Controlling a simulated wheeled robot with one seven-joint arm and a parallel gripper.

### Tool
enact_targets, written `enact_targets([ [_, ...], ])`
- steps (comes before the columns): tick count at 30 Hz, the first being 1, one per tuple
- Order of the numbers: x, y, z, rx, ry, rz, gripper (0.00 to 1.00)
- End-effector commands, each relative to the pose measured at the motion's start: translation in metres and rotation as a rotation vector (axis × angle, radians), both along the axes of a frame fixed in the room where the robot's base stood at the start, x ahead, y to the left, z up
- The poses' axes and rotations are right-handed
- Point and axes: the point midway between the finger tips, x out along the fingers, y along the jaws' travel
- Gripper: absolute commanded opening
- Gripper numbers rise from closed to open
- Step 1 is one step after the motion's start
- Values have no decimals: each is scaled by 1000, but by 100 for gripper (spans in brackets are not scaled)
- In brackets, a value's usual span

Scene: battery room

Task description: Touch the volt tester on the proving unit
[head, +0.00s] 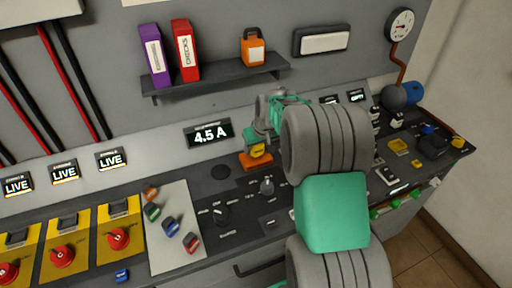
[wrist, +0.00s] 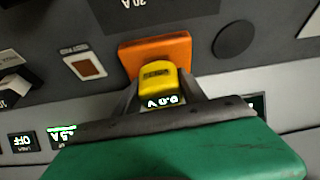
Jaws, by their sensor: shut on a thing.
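My gripper (head: 259,143) is shut on the yellow volt tester (head: 257,150), which shows between the fingers in the wrist view (wrist: 156,76). The tester's small display reads 0.0 V, upside down in the wrist view. An orange block, which looks like the proving unit (head: 249,162), sits on the dark bench top. It also shows in the wrist view (wrist: 178,50), right beyond the tester's tip. The tester overlaps the orange block in both views; I cannot tell whether they touch. My fingers and arm hide part of the tester and the bench behind.
A meter display (head: 209,134) reading 4.5 A is on the wall panel left of my gripper. A shelf (head: 215,80) above holds two binders and an orange item (head: 252,48). Knobs (head: 266,187) stand in front of the block. A grey mat (head: 165,255) with small coloured pieces lies left.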

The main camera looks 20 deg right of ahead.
Motion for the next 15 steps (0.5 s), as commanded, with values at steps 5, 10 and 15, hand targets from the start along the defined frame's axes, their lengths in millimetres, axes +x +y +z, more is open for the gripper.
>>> enact_targets([
  [5, 0, 0, -2, 0, -1, 0, 10],
  [10, 0, 0, -4, 0, -1, 0, 10],
  [15, 0, 0, -6, 0, -1, 0, 10],
])
